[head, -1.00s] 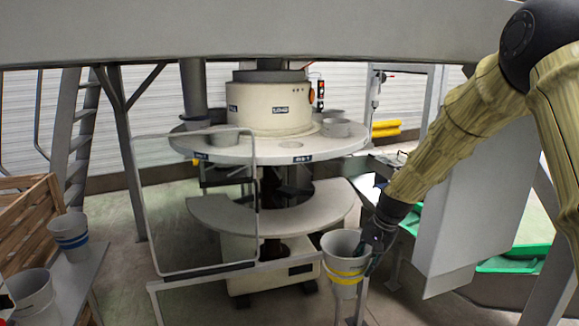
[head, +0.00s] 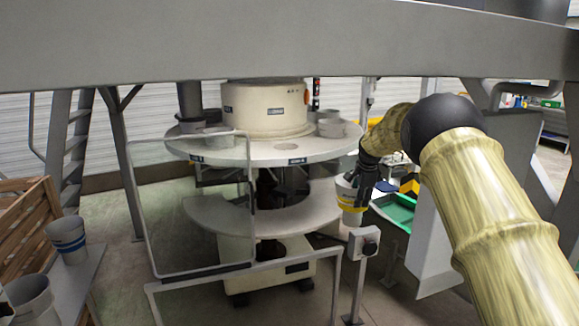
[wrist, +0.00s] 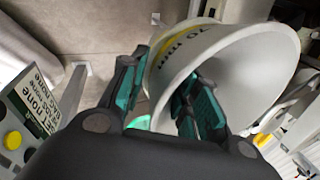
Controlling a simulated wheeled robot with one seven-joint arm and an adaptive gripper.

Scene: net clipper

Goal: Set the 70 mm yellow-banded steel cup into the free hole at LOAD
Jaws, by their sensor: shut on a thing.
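My gripper (head: 362,188) is shut on the yellow-banded steel cup (head: 348,203), to the right of the round table. In the wrist view the fingers (wrist: 160,95) pinch the cup's wall, one inside and one outside. The cup's wide mouth (wrist: 252,75) faces the camera, and the yellow band and part of its lettering show. In the head view my gripper and forearm hide part of the cup. The round upper table (head: 225,152) carries cups near its edge, and a hole (head: 299,149) shows empty at its front right, near a dark label on the rim.
A metal guard frame (head: 190,272) stands before the table. A post with a control box (head: 363,241) stands below the cup. A lower ring shelf (head: 215,218) lies under the table. Blue-banded cups (head: 68,239) stand on a bench at left. A grey beam crosses the top.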

